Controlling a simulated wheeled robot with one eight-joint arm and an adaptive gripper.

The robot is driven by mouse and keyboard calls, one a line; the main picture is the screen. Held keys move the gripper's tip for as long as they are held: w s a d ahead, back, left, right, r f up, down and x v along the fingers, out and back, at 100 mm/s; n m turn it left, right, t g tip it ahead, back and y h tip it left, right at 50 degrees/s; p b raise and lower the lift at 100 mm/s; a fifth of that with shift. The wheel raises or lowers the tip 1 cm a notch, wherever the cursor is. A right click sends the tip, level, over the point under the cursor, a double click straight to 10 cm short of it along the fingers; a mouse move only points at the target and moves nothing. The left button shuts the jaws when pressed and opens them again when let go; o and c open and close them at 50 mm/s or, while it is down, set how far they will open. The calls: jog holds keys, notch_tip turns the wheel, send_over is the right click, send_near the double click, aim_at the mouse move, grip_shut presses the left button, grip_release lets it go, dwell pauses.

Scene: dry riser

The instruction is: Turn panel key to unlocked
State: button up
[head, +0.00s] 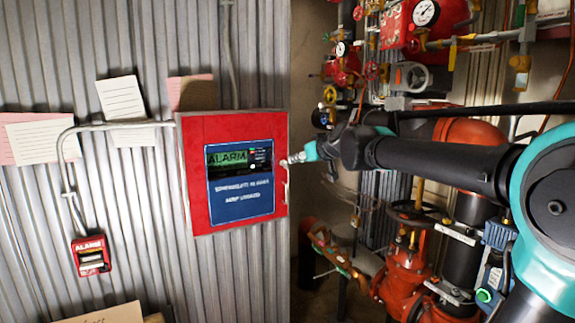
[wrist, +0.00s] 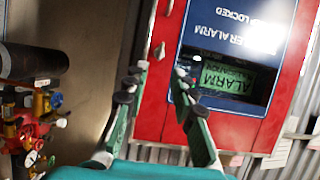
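The red alarm panel (head: 190,190) is mounted on the corrugated wall, with a blue door face and a lit green ALARM display. It fills much of the wrist view (wrist: 225,125), upside down, where part of its lettering reads LOCKED through glare. A small metal fitting (wrist: 158,51) on the panel's edge may be the key; its turn position is too small to tell. My gripper (wrist: 160,72) is open, its two fingers apart with nothing between them. In the head view my gripper (head: 300,157) is at the panel's right edge; contact cannot be told.
A thin metal handle (head: 285,190) is on the panel's right edge. Red pipes and valves (head: 405,270) crowd the right side, near my arm. A red alarm call point (head: 91,256) and paper notes (head: 121,98) are on the wall left of the panel.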

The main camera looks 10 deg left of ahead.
aim_at(287, 163)
jog(key=x, duration=0.9)
jog(key=shift+c, duration=0.4)
grip_shut()
